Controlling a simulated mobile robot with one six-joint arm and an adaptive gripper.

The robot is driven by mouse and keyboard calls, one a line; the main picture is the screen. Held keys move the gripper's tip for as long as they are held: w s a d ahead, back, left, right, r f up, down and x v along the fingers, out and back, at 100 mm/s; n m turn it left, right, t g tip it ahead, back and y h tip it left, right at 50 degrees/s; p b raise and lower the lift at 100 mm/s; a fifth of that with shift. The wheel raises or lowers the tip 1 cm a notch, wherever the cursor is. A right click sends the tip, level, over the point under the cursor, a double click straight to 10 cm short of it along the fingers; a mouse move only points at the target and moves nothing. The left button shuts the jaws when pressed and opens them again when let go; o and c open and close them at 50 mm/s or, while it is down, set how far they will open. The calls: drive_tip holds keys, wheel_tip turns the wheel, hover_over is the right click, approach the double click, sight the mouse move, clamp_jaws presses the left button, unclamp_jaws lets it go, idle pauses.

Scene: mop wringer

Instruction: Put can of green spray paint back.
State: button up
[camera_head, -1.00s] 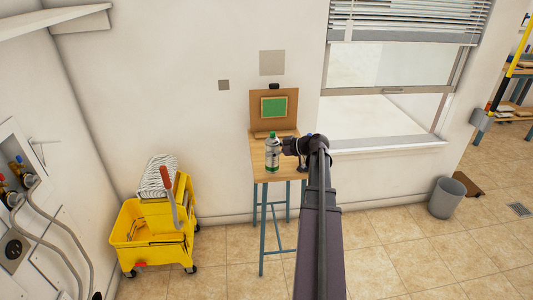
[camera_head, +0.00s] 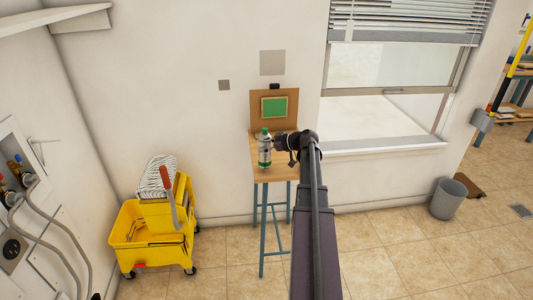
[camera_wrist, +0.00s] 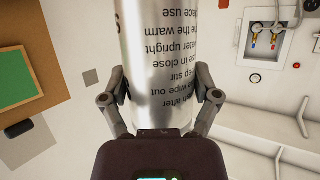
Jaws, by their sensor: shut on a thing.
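The can of green spray paint (camera_head: 264,150) is a silver can with a green cap and green base band, upright in the head view. My gripper (camera_head: 278,146) is at its right side. In the wrist view, the can (camera_wrist: 168,60) fills the upper middle, and my gripper (camera_wrist: 163,98) is shut on it with a finger on each side. Behind the can in the head view is a small wooden table (camera_head: 270,172) with blue legs. I cannot tell for sure whether the can's base touches the tabletop.
A board with a green panel (camera_head: 273,107) stands at the table's back against the wall. A yellow mop bucket (camera_head: 150,235) stands on the floor to the left. A grey bin (camera_head: 447,199) is at the right below the window. Open tiled floor lies in front.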

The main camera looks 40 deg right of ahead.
drive_tip(key=shift+f+b, duration=1.2)
drive_tip(key=shift+f, duration=0.25)
drive_tip(key=shift+f, duration=0.15)
drive_tip(key=o, duration=1.1)
drive_tip(key=shift+o, duration=0.2)
drive_tip(key=shift+r, duration=0.2)
drive_tip(key=shift+s+d+r, duration=0.1)
drive_tip(key=shift+s+r, duration=0.05)
drive_tip(key=shift+s, duration=0.05)
drive_tip(key=p+v, duration=0.4)
drive_tip(key=v, duration=0.7)
drive_tip(key=shift+s+d+p, duration=0.2)
drive_tip(key=shift+s+p, duration=0.05)
drive_tip(key=shift+p, duration=0.1)
drive_tip(key=shift+r, duration=0.15)
drive_tip(key=shift+w+a, duration=0.1)
